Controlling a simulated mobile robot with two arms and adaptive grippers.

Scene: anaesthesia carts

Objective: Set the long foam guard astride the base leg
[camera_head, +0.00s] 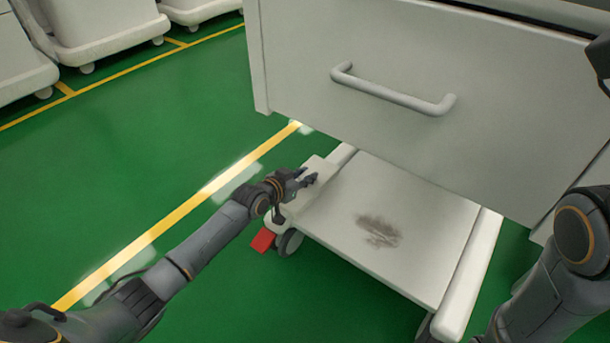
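A pale off-white block, which looks like the long foam guard (321,167), is at the left base leg (344,154) of the cart. It lies along the leg, beside the lower shelf. My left gripper (299,193) is right at it, its dark fingers against or around the pale surface. The gripper covers part of the block, and block and leg are nearly the same colour. I cannot tell whether the guard sits fully astride the leg or whether the fingers press on it. My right arm enters at lower right. A dark part at the upper right edge may be its gripper (601,62), mostly cut off.
The cart's large drawer front with its handle (392,92) overhangs the lower shelf (425,225), which has a dark smudge. A caster (290,242) and a red tab (262,240) are below the left leg. The green floor at left is clear; other carts (105,30) stand behind.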

